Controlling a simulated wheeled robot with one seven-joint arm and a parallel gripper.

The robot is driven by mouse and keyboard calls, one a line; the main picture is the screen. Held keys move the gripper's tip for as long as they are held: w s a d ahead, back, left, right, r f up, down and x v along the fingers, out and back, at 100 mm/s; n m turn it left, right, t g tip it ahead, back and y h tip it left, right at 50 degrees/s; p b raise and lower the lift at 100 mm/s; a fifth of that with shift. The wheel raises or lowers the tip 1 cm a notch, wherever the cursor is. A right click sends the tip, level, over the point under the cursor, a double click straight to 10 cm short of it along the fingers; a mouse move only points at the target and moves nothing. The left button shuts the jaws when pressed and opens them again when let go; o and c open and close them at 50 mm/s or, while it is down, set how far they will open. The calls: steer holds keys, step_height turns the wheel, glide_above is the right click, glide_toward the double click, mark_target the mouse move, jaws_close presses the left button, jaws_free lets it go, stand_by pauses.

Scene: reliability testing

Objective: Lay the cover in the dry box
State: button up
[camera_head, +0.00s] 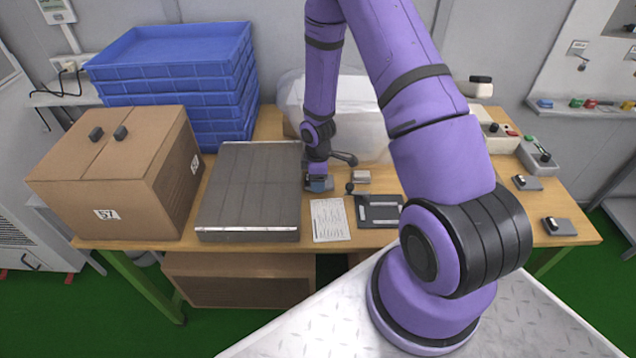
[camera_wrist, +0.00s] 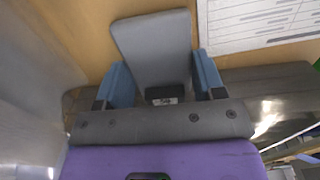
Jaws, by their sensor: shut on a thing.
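My gripper (camera_head: 318,184) points down over the table, between the grey ribbed panel and the paper sheet. Its blue fingers (camera_wrist: 158,85) are shut on the black, labelled block (camera_wrist: 162,95) of a flat grey plate, which I take to be the cover (camera_wrist: 155,45). The plate lies over the wooden tabletop; I cannot tell if it touches it. In the head view it is mostly hidden by the gripper. A translucent whitish box (camera_head: 358,110) at the back, partly behind my arm, may be the dry box; its inside is not clear.
A grey ribbed panel (camera_head: 248,190) lies close left, beside a carton (camera_head: 120,180) and stacked blue crates (camera_head: 175,75). Two grey plates with black knobs (camera_head: 527,183) lie right.

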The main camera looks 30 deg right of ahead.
steer(key=shift+f, duration=1.05)
steer(key=shift+f, duration=0.1)
steer(key=o, duration=0.9)
